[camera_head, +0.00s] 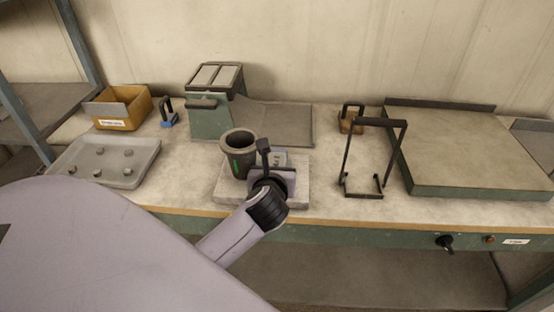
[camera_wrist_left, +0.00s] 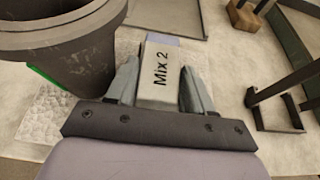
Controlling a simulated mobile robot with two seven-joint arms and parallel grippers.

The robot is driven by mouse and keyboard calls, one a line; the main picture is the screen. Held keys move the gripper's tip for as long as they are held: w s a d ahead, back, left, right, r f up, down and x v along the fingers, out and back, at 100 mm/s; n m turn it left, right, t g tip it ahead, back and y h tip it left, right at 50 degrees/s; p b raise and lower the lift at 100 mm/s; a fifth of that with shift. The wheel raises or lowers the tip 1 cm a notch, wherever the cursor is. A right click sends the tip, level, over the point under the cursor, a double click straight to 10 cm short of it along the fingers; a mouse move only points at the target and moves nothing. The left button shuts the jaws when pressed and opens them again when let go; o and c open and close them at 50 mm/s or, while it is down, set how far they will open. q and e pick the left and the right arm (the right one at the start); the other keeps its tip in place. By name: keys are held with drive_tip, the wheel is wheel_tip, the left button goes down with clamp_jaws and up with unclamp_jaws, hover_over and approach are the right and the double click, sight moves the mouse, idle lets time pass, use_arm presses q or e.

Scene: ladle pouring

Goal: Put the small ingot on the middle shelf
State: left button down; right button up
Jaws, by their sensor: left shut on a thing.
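My left gripper (camera_head: 272,172) is at the middle of the bench, just right of the dark crucible. In the left wrist view its two fingers (camera_wrist_left: 160,88) are shut on a pale grey ingot-like block marked "Mix 2" (camera_wrist_left: 159,62). In the head view the gripper mostly hides this block. A grey shelf (camera_head: 50,103) shows on a blue-grey rack at the far left; whether it is the middle one I cannot tell. My right gripper is not in view.
The crucible (camera_head: 238,143) stands on a pale slab (camera_head: 232,194). A shallow tray (camera_head: 88,152) with several small metal pieces, a yellow box (camera_head: 139,109) and a blue-based weight (camera_head: 168,120) are left. A black frame (camera_head: 347,155) and a large plate (camera_head: 470,150) are right.

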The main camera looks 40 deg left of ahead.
use_arm(q)
drive_tip(key=shift+w, duration=0.15)
drive_tip(key=shift+d+r, duration=0.1)
drive_tip(key=shift+r, duration=0.05)
drive_tip(key=shift+s, duration=0.2)
drive_tip(key=c, duration=0.8)
unclamp_jaws()
drive_tip(key=shift+f, duration=0.3)
drive_tip(key=shift+c, duration=0.2)
drive_tip(key=shift+o, duration=0.6)
drive_tip(key=shift+r, duration=0.1)
